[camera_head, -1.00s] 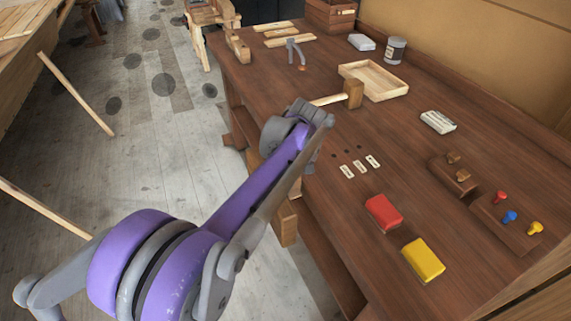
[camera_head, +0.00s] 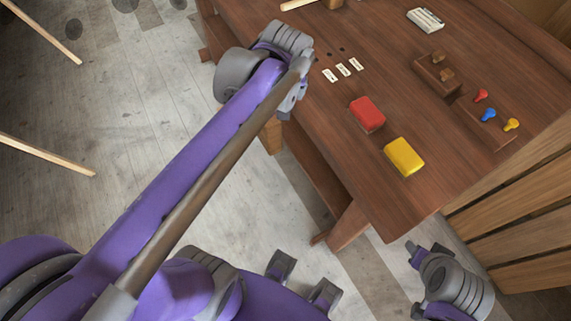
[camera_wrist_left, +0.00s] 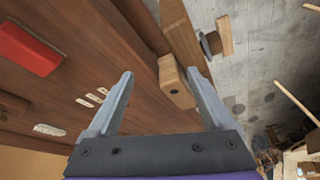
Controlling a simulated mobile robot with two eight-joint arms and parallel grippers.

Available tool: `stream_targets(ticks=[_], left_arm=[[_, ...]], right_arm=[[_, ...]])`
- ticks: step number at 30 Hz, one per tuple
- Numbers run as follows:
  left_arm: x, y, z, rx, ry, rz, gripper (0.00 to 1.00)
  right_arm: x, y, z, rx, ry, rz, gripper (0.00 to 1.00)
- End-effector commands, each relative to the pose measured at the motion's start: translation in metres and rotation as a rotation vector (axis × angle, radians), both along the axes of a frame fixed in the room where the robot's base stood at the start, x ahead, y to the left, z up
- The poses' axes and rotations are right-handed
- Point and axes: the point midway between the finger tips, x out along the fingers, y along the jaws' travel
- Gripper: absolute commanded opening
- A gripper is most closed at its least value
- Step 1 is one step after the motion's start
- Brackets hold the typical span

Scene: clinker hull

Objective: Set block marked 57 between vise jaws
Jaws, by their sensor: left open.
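My left gripper (camera_wrist_left: 160,75) is open in the left wrist view, with nothing seen held between its fingers. A wooden piece with a dark hole (camera_wrist_left: 175,88) shows between and beyond the fingertips, at the bench edge; it may be a vise jaw, but I cannot tell. In the head view a wooden part (camera_head: 271,136) shows below the bench edge, near my left wrist, which hides the gripper there. I can read no number 57 on any block. Part of my right arm shows at the lower right of the head view; its fingers cannot be made out.
The bench (camera_head: 330,125) carries a red block (camera_head: 367,113), a yellow block (camera_head: 404,157), several small white labels (camera_head: 343,69), a brown rack (camera_head: 437,76), coloured pegs (camera_head: 488,114) and a pale slotted item (camera_head: 425,19). The bench's near right corner is clear.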

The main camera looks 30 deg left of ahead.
Motion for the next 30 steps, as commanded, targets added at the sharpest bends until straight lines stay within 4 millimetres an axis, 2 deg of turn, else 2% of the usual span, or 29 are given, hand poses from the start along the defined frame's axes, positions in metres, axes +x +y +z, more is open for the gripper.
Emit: stream_targets(ticks=[1,6,9,12,17,30], left_arm=[[-0.02,-0.016,-0.012,-0.002,-0.005,-0.086,0.86],[-0.076,-0.058,-0.055,0.008,-0.033,-0.373,0.86],[-0.102,-0.074,-0.076,0.017,-0.051,-0.504,0.86],[-0.119,-0.085,-0.092,0.028,-0.066,-0.592,0.86],[-0.129,-0.091,-0.103,0.036,-0.076,-0.652,0.86],[-0.129,-0.091,-0.102,0.037,-0.077,-0.654,0.86]], right_arm=[[0.0,0.0,0.0,0.0,0.0,0.0,0.5],[0.0,0.0,0.0,0.0,0.0,0.0,0.5],[0.0,0.0,0.0,0.0,0.0,0.0,0.5],[0.0,0.0,0.0,0.0,0.0,0.0,0.5],[0.0,0.0,0.0,0.0,0.0,0.0,0.5],[0.0,0.0,0.0,0.0,0.0,0.0,0.5]])
